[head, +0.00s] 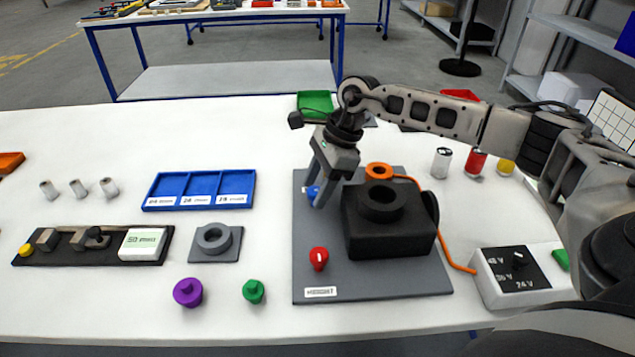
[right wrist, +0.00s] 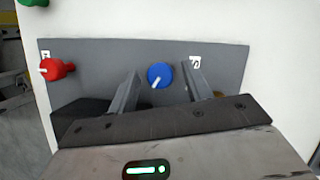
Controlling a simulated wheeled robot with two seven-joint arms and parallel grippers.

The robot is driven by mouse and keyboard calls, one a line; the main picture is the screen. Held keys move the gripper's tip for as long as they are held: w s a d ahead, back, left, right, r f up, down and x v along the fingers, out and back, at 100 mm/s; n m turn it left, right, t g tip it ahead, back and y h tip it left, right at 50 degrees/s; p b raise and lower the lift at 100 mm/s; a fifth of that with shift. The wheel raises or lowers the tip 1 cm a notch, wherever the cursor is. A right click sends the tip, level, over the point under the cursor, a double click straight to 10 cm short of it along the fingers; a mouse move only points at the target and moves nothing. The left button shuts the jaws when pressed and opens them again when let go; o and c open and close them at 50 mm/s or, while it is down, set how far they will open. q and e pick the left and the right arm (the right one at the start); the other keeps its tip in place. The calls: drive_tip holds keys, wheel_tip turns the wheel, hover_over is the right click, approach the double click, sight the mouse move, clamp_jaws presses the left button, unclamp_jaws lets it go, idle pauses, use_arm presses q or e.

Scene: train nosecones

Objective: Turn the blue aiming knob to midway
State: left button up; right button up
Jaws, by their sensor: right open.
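The blue aiming knob (right wrist: 160,75) sits on the grey base plate (right wrist: 100,60), with a white pointer mark toward the lower left in the right wrist view. In the head view the blue knob (head: 312,192) is partly hidden by my right gripper (head: 323,190). My right gripper (right wrist: 160,88) is open, with one finger on each side of the knob; I cannot tell whether either touches it. The black block (head: 390,240) stands on the same plate. A red knob (head: 319,258) is near the plate's front left, by a "HEIGHT" label. My left gripper is not in view.
An orange ring (head: 379,171) and cable lie behind the black block. A voltage box (head: 520,275) is at the right. A blue tray (head: 200,190), purple knob (head: 188,292) and green knob (head: 253,291) are to the left. Cans (head: 475,163) stand at back right.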

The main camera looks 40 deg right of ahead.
drive_tip(key=c, duration=1)
drive_tip(key=shift+o, duration=0.2)
